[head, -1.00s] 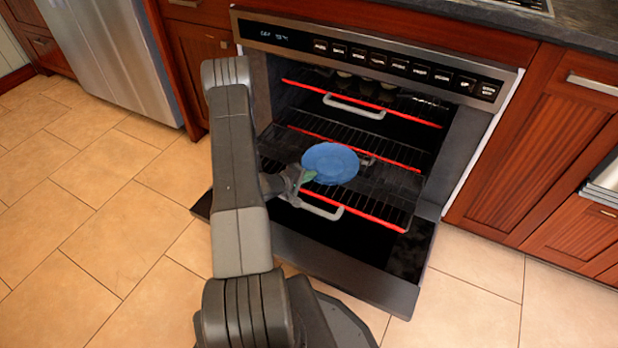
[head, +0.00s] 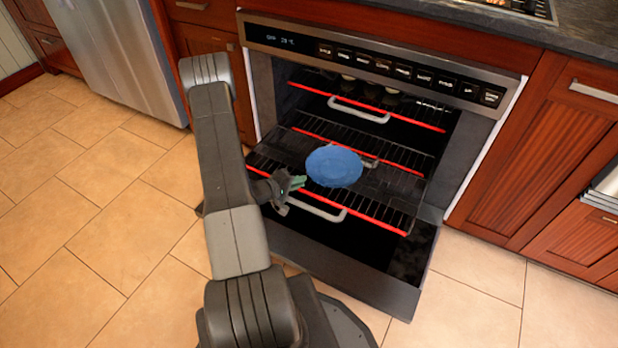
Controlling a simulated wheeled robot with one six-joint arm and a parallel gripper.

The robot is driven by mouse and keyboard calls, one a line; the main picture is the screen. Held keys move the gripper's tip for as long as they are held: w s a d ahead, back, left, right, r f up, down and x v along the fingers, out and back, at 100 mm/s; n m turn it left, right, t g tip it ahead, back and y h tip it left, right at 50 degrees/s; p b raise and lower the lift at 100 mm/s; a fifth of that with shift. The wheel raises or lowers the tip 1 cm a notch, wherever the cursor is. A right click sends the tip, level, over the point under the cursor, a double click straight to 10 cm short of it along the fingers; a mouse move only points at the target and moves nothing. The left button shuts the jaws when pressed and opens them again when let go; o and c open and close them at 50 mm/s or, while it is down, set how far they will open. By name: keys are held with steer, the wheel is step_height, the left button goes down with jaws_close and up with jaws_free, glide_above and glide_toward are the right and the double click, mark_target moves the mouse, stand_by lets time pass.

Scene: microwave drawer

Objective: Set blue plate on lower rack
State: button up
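The round blue plate (head: 334,167) lies flat over the pulled-out lower rack (head: 375,219) of the oven and looks to be resting on it. My gripper (head: 299,184) is just left of the plate, above the rack's front red bar. Its green fingertips are close to the plate's left edge with a small gap, and it looks open and empty. The fingers are small in the view, and the plate's underside is hidden.
The oven door (head: 340,271) is folded down in front. A middle rack (head: 380,148) and a top rack (head: 370,103) with red front bars are above. Several dim objects stand at the oven's back. Tiled floor (head: 110,200) is clear to the left.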

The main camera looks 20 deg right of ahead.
steer(key=v, duration=0.5)
steer(key=shift+s+a+r+p, duration=0.1)
steer(key=shift+p, duration=0.3)
stand_by(0.6)
